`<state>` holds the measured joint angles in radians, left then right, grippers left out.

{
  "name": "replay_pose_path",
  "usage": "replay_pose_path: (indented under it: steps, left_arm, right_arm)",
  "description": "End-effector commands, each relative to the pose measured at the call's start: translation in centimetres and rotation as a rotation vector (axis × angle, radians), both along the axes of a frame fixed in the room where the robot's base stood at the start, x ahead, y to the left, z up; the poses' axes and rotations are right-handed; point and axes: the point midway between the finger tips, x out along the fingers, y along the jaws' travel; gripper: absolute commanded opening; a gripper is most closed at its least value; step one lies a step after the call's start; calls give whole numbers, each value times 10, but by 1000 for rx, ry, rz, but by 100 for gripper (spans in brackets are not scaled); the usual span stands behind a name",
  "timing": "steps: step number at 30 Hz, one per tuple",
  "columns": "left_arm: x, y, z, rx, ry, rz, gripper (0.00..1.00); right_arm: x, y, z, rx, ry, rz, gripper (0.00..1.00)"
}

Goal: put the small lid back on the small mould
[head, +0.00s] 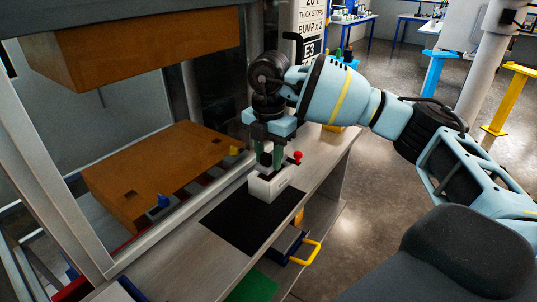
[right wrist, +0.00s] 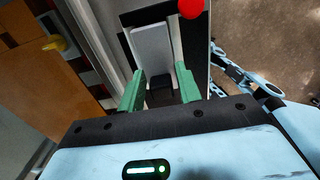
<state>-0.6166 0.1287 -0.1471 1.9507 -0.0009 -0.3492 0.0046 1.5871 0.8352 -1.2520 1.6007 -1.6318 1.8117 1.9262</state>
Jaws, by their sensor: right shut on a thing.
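The small mould (head: 264,190), a pale block, stands on a black mat (head: 240,225) on the grey bench. My right gripper (head: 267,162) points straight down over it, its green fingers closed on a small black block. In the right wrist view this black block (right wrist: 160,83) sits between the fingertips of my right gripper (right wrist: 160,92), against a pale slab (right wrist: 153,48). The black block looks like the small lid's knob. I cannot tell where lid and mould divide, or whether they touch. My left gripper is not in view.
A red ball knob (head: 297,156) stands close right of the mould. A press with a brown lower block (head: 150,175) and brown upper block (head: 140,45) is at left. A drawer with a yellow handle (head: 306,252) is below the bench edge. The mat's front is clear.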

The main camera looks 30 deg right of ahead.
Motion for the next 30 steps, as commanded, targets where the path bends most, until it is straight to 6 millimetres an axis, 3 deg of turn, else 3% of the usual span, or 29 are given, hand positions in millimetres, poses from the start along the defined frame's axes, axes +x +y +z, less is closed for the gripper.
replay_pose_path:
  steps: [30]
  left_arm:
    - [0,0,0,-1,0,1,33]
  right_arm:
    - [0,0,-9,0,0,0,8]
